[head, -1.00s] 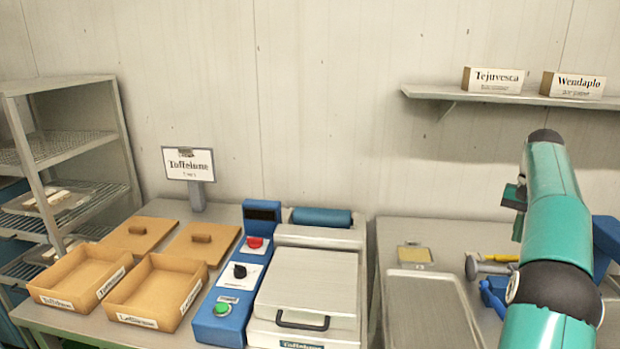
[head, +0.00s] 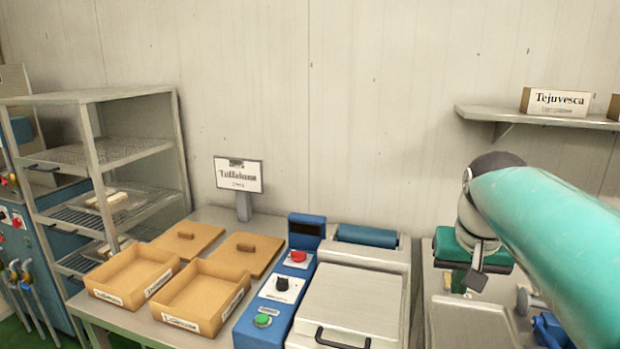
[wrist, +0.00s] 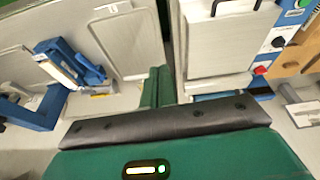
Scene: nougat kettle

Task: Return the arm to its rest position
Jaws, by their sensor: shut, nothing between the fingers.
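My teal arm (head: 550,225) reaches in from the right edge in the head view, bent at a grey wrist joint. In the head view my gripper (head: 468,281) hangs over the right-hand bench, beside the lidded machine, partly covered by my own arm. It appears clear of the surface.
A machine with a steel lid (head: 350,305) and a blue control panel (head: 275,295) stands centre. A wire rack (head: 110,150) stands far left. A steel tray (head: 468,328) and blue tool (wrist: 75,65) lie near my gripper.

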